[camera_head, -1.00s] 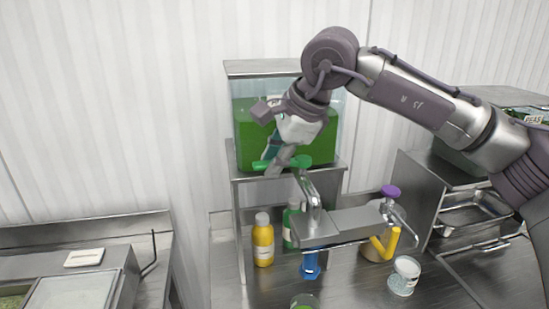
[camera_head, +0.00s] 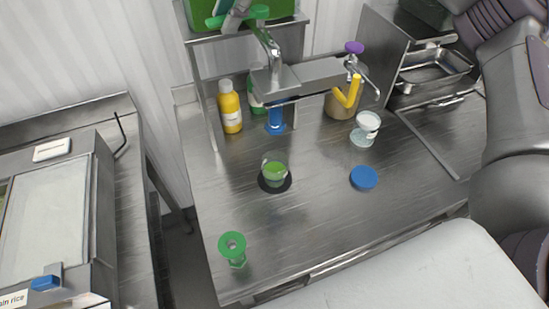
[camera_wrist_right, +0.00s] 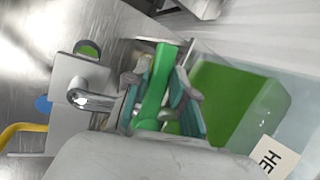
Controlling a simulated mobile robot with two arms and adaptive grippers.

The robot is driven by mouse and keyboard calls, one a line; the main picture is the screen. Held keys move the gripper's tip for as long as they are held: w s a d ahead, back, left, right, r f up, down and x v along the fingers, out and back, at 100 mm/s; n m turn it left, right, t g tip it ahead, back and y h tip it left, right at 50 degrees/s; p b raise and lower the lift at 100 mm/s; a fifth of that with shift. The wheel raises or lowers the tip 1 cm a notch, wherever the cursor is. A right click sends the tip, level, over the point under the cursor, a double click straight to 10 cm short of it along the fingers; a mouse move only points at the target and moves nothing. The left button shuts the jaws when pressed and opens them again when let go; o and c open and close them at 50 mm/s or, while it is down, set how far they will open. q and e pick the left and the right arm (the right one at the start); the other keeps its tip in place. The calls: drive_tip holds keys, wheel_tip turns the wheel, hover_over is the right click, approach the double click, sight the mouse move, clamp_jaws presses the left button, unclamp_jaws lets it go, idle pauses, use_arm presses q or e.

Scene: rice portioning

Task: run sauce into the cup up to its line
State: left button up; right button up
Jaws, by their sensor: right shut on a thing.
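A clear cup (camera_head: 274,174) with green sauce in it stands on a black disc (camera_head: 289,183) on the steel counter. Its line cannot be made out. The tank of green sauce (camera_head: 280,10) is cut off at the top edge. Its chrome spout (camera_head: 270,45) shows in the head view, with no clear stream below it. My right gripper (camera_head: 238,14) is up at the tap, mostly out of frame. In the right wrist view, my right gripper (camera_wrist_right: 165,95) is shut on the green tap handle (camera_wrist_right: 155,85). The green cup top (camera_wrist_right: 88,50) shows there too. My left gripper is not in view.
A yellow bottle (camera_head: 230,108) and green bottle (camera_head: 256,92) stand behind the cup. A white-and-blue cup (camera_head: 366,128), a blue disc (camera_head: 364,179) and a yellow lever (camera_head: 349,92) are to the right. A green stand (camera_head: 232,248) is front left. The counter around the cup is mostly clear.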

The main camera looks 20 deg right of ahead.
drive_tip(key=shift+s+n, duration=0.3)
drive_tip(key=shift+n, duration=0.3)
drive_tip(key=shift+w+f+m+b, duration=0.15)
drive_tip(key=shift+w+m+b, duration=0.2)
drive_tip(key=shift+m+b, duration=0.25)
drive_tip(key=shift+w+m+t+h+b, duration=0.3)
drive_tip(key=shift+w+m+t+h, duration=0.15)
drive_tip(key=shift+m, duration=0.55)
drive_tip(key=shift+r, duration=0.2)
drive_tip(key=o, duration=0.6)
drive_tip(key=shift+c, duration=0.2)
drive_tip(key=o, duration=0.4)
drive_tip(key=shift+w, duration=0.1)
